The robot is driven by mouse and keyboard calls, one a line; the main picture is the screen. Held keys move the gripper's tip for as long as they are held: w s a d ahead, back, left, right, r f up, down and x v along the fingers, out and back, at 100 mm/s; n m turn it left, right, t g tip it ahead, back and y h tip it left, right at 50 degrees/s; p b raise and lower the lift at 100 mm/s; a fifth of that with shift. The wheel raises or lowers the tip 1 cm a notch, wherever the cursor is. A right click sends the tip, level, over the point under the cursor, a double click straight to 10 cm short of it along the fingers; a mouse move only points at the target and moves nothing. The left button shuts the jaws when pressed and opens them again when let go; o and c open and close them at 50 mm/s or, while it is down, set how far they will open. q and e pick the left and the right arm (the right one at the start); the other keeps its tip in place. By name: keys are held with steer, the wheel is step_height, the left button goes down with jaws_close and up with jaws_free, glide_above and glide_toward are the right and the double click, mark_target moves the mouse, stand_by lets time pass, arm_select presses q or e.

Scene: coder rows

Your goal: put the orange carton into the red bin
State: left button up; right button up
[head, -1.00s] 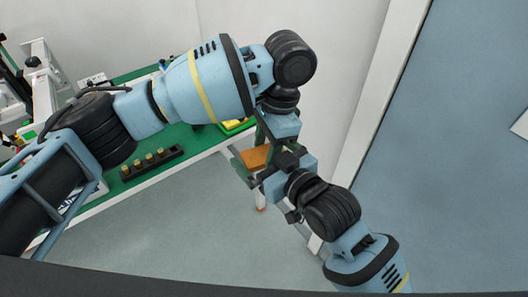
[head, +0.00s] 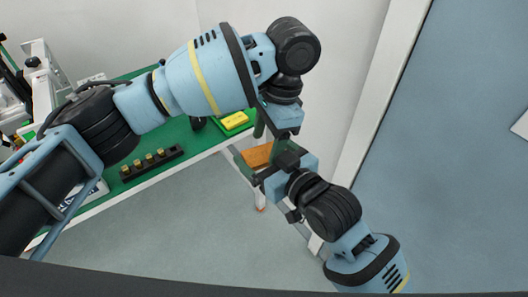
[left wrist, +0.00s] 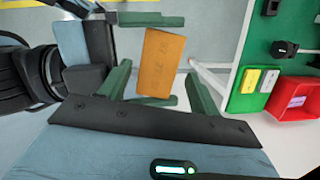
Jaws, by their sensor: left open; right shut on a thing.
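The orange carton (head: 257,155) is held in the air off the table's edge. It also shows in the left wrist view (left wrist: 160,62). My right gripper (head: 254,164) is shut on it, with green fingers at two opposite ends. My left gripper (head: 272,132) is open beside the carton. In the left wrist view its two fingers (left wrist: 158,88) stand on either side of the carton with gaps. The red bin (left wrist: 278,101) is at the right of the left wrist view, on the green-topped table. The bin is not seen in the head view.
The green table (head: 200,143) has a yellow block (head: 235,120), a grey block (left wrist: 268,81) and a black rack (head: 152,162) with several brass pegs. White equipment stands at far left. A wall and white post (head: 370,100) are behind my right arm. The floor in front is clear.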

arm_select(q)
step_height(320, 180, up, 10)
steer(key=d, duration=0.2)
arm_select(e)
steer(key=shift+f, duration=0.15)
arm_select(q)
steer(key=w+d+f+n+t+h, duration=0.1)
steer(key=w+d+f+t+h, duration=0.3)
steer(key=w+d+f+h, duration=0.45)
steer(key=w+a+f+n+t+h, duration=0.2)
steer(key=w+a+n+t+h, duration=0.2)
steer(key=a+t, duration=0.55)
steer(key=s+a+f+n+y, duration=0.25)
steer(key=a+f, duration=0.45)
steer(key=a, duration=0.4)
arm_select(e)
steer(key=shift+a, duration=0.1)
arm_select(q)
steer(key=s+a+f+n+g+y, duration=0.1)
steer(key=s+a+f+n+y, duration=0.25)
steer(key=s+f, duration=1.45)
steer(key=s+a+f+g+y, duration=0.1)
steer(key=s+a+f, duration=0.1)
steer(key=s+f, duration=0.3)
steer(key=s+a+f+g+y, duration=0.1)
steer(key=s+f, duration=0.4)
steer(key=s, duration=0.9)
steer(key=shift+s+a+f+g, duration=0.15)
steer(key=shift+s+a+g, duration=0.15)
steer(key=shift+a, duration=0.55)
